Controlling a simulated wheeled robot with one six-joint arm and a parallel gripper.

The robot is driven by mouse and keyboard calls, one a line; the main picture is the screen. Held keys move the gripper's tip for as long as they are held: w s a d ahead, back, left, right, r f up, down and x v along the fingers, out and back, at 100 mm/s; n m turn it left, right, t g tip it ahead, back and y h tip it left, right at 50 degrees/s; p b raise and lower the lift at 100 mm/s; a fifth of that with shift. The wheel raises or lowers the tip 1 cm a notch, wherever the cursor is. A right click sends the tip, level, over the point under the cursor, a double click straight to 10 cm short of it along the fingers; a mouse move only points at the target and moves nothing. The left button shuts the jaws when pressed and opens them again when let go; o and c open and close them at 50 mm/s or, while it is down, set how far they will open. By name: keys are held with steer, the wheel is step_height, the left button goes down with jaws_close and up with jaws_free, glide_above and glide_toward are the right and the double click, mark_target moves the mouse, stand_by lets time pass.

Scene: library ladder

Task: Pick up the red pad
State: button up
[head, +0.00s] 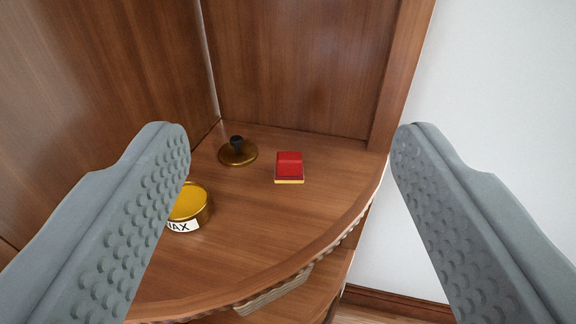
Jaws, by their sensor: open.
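The red pad (289,165) is a small red block with a yellow bottom edge. It rests on a curved wooden corner shelf (270,220), towards the back and near the middle of the head view. My gripper (290,150) is open, with one grey dimpled finger on the left and one on the right of the picture. The pad shows in the wide gap between the fingers, farther off than the fingertips. Nothing is held, and nothing hides the pad.
A round brass piece with a dark knob (238,152) sits just left of the pad. A yellow wax tin (190,207) stands nearer, partly behind the left finger. Wooden panels (300,65) rise behind. The shelf right of and before the pad is clear.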

steer(key=w+g, duration=0.8)
steer(key=w, duration=0.6)
steer(key=g, duration=0.9)
glide_above(289, 155)
step_height(289, 155, down, 4)
steer(key=f, duration=1.2)
steer(key=shift+s+d+f, duration=0.1)
steer(key=shift+s, duration=0.2)
steer(key=shift+w+f, duration=0.15)
steer(key=shift+f, duration=1.25)
steer(key=shift+w+f, duration=0.15)
steer(key=shift+f, duration=1.25)
steer(key=c, duration=1.1)
steer(key=shift+c, duration=0.3)
steer(key=shift+r, duration=0.15)
